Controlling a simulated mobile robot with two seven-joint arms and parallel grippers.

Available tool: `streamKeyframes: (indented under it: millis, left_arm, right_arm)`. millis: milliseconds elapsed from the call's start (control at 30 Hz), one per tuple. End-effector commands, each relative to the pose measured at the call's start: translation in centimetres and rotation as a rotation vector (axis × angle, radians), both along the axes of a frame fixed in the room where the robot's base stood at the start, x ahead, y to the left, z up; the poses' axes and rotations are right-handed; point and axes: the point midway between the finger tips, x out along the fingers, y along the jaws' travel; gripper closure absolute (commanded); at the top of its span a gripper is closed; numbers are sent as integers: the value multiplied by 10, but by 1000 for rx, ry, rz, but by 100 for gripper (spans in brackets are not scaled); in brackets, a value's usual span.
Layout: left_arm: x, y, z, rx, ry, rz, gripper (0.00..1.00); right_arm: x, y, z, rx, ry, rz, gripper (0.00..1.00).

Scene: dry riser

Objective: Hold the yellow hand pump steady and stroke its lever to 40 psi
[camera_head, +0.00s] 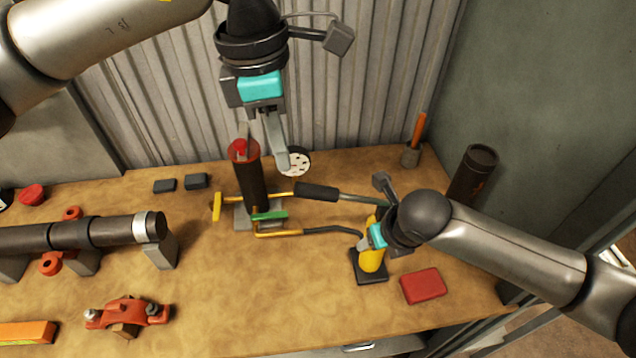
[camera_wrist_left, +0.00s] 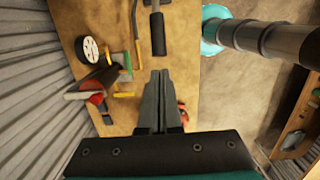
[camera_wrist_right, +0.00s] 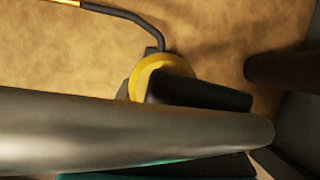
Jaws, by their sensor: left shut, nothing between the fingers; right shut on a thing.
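The yellow hand pump (camera_head: 372,259) stands upright on its black base at the bench's right front. My right gripper (camera_head: 376,235) is shut on its upper body; in the right wrist view the pump's yellow top (camera_wrist_right: 165,68) shows, partly hidden by dark parts. The lever's black grip (camera_head: 316,191) points left from the pump, roughly level; it also shows in the left wrist view (camera_wrist_left: 158,38). My left gripper (camera_head: 284,168) is shut and empty, above and left of the grip, apart from it. A white gauge (camera_head: 297,161) lies behind; its reading is too small to tell.
A dark cylinder with a red top (camera_head: 250,175) stands left of the lever, by a green valve handle (camera_head: 270,216). A hose (camera_head: 330,230) runs to the pump. A red block (camera_head: 423,286) lies right of the pump. A dark pipe (camera_head: 90,232) lies left.

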Motion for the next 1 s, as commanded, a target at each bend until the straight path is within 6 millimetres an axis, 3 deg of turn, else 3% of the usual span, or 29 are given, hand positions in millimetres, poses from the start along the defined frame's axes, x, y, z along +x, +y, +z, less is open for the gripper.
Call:
streamKeyframes:
  millis: [100,300,1000]
  left_arm:
    - [0,2,22,0,-3,0,100]
    - [-1,4,40,0,0,0,100]
    - [-1,4,42,0,0,-1,100]
  right_arm:
    - [1,1,2,2,-5,1,100]
    - [1,0,2,1,-5,1,100]
    - [1,0,2,1,-5,2,100]
